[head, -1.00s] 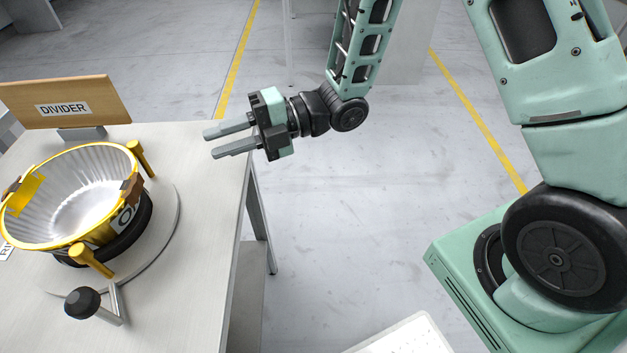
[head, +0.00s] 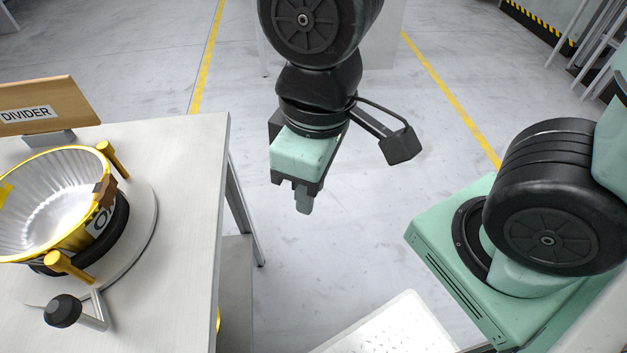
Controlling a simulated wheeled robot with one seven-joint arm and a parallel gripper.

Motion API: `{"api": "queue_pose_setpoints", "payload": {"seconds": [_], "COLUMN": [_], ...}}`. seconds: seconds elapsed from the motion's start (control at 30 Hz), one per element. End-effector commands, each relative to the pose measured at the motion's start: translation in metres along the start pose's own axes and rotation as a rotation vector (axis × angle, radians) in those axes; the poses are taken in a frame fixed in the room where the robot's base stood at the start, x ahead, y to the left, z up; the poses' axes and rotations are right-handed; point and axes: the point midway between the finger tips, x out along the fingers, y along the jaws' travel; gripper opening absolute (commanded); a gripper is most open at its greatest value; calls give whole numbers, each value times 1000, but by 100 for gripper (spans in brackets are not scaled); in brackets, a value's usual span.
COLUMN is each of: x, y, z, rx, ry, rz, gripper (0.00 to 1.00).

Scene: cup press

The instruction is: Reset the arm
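My gripper (head: 303,198) hangs in the head view over open floor, to the right of the table. It points down and is seen nearly edge-on, so one finger hides the other and the gap between them does not show. Nothing is seen hanging from the fingers. My arm comes down from the top of the view, its wrist above the gripper and a dark block on a bracket at the wrist's right.
The table (head: 190,200) at left bears a yellow-rimmed fluted silver bowl (head: 60,195) on a round base, a black-knobbed lever (head: 63,311) and a wooden DIVIDER board (head: 45,98). Floor (head: 360,230) between the table and my base is clear.

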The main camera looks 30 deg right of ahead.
Motion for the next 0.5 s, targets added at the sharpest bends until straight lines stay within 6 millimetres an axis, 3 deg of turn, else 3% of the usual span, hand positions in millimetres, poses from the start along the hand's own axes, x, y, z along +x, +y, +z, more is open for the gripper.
{"api": "queue_pose_setpoints", "payload": {"seconds": [0.33, 0.5], "x": [-2, -19], "y": [-2, -3], "z": [4, 3], "rx": [19, 18], "ry": [-15, -14], "rz": [-6, -5], "gripper": [25, 25]}}
